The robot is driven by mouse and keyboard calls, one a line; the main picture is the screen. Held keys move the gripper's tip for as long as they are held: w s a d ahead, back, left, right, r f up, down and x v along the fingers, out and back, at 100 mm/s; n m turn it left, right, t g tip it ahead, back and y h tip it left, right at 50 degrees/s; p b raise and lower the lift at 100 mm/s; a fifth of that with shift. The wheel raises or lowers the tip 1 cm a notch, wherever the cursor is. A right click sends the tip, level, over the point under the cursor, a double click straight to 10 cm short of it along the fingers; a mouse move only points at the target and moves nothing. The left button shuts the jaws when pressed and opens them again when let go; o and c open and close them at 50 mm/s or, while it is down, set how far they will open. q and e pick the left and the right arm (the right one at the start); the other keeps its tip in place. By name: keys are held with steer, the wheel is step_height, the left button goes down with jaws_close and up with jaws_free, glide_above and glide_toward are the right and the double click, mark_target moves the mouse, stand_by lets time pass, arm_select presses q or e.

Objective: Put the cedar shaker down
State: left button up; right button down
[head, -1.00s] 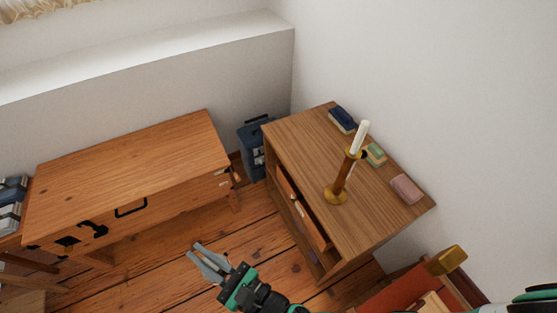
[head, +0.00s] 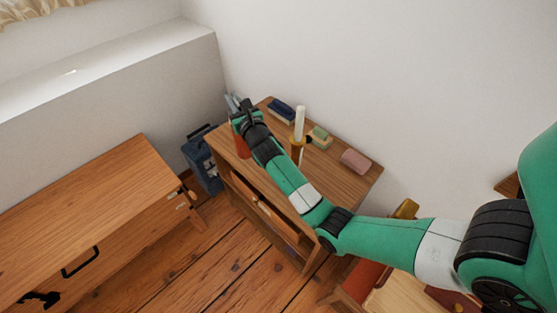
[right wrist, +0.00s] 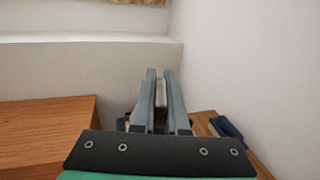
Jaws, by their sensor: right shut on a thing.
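My right gripper (head: 233,102) is over the far left corner of the brown cabinet (head: 343,188), its fingers pointing toward the wall. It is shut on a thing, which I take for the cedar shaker. In the head view a reddish-brown part (head: 240,147) shows just below the gripper at the cabinet's corner, mostly covered by my arm. I cannot tell whether it touches the top. In the right wrist view the gripper (right wrist: 159,78) has only a narrow, dull strip between its fingers. My left gripper is not in view.
A candlestick with a white candle (head: 299,124) stands beside my forearm. A dark blue block (head: 281,111), a green-and-tan block (head: 320,137) and a pink block (head: 355,161) lie along the wall side.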

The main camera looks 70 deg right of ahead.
steer(key=s+d+r+m+g+h, duration=0.1)
steer(key=s+d+r, duration=0.1)
steer(key=s+d, duration=0.3)
step_height(320, 180, down, 11)
steer(key=w+d+b, duration=0.1)
steer(key=b, duration=0.4)
steer(key=shift+w+r, duration=0.15)
steer(key=shift+r, duration=0.05)
steer(key=shift+b, duration=0.3)
steer(key=shift+f, duration=0.15)
steer(key=c, duration=0.9)
jaws_free()
